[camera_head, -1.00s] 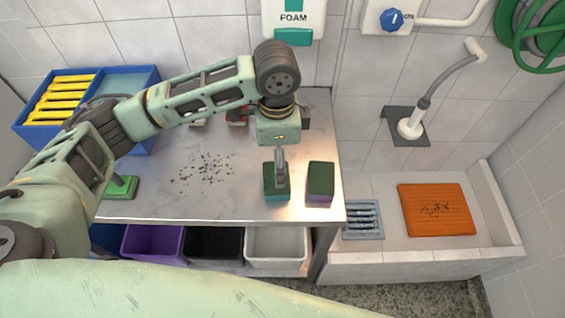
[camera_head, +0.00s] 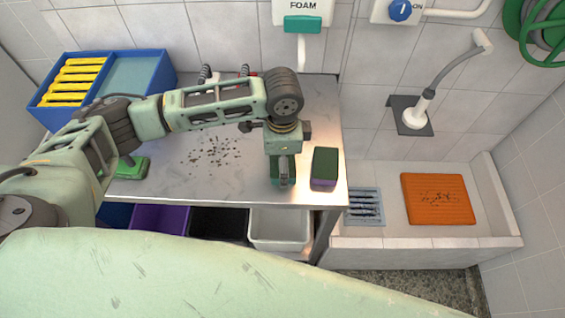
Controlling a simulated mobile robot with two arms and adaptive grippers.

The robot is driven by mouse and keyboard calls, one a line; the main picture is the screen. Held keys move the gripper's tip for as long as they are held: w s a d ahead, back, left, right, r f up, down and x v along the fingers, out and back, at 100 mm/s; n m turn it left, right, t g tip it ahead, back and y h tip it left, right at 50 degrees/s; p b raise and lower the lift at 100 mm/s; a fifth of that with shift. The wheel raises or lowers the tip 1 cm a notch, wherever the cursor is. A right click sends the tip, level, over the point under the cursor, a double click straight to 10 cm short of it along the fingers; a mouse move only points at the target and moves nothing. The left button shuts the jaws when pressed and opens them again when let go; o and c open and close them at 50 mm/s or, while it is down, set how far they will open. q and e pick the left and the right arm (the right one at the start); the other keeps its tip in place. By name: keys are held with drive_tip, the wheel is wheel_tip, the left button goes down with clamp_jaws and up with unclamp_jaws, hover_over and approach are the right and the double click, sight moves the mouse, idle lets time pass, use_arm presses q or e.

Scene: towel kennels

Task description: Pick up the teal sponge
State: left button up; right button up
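The teal sponge (camera_head: 275,183), with a dark green top, sits near the front edge of the grey table (camera_head: 225,185). It is largely hidden by my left gripper (camera_head: 283,178), which points down at it from directly above. The fingers overlap the sponge in the view and are seen edge-on, so I cannot tell whether they are open or closed on it. A second sponge (camera_head: 325,168), purple with a dark green top, sits just right of it, apart from the gripper. My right gripper is not in view.
A blue tray (camera_head: 140,75) with yellow pieces is at the back left. A green-based tool (camera_head: 130,168) is at the left. Dark crumbs (camera_head: 212,155) lie mid-table. Bins (camera_head: 280,228) stand below. A sink with an orange mat (camera_head: 438,198) is at the right.

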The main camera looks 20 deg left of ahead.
use_arm(q)
drive_tip(key=c, duration=0.5)
drive_tip(key=shift+r, duration=0.7)
wheel_tip(320, 180, up, 2)
drive_tip(key=shift+w+r+b, duration=0.1)
drive_tip(key=shift+r+b, duration=0.15)
drive_tip(key=shift+b, duration=0.35)
drive_tip(key=s+d+r+b, duration=0.2)
drive_tip(key=s+d+r, duration=0.2)
drive_tip(key=d+r, duration=0.5)
drive_tip(key=w+a+r+n, duration=0.1)
drive_tip(key=w+a+n, duration=0.1)
drive_tip(key=a+n, duration=0.5)
drive_tip(key=w+a+r+n, duration=0.1)
drive_tip(key=w+a+n, duration=0.1)
drive_tip(key=a+n, duration=0.45)
drive_tip(key=s+f, duration=0.1)
drive_tip(key=s, duration=0.4)
drive_tip(key=s+a+f, duration=0.1)
drive_tip(key=s, duration=0.2)
drive_tip(key=shift+s+f, duration=0.2)
drive_tip(key=shift+f, duration=0.1)
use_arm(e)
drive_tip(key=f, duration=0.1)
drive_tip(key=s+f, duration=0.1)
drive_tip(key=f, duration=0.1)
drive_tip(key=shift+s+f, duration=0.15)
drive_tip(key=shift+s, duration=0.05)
use_arm(q)
drive_tip(key=shift+w+a, duration=0.1)
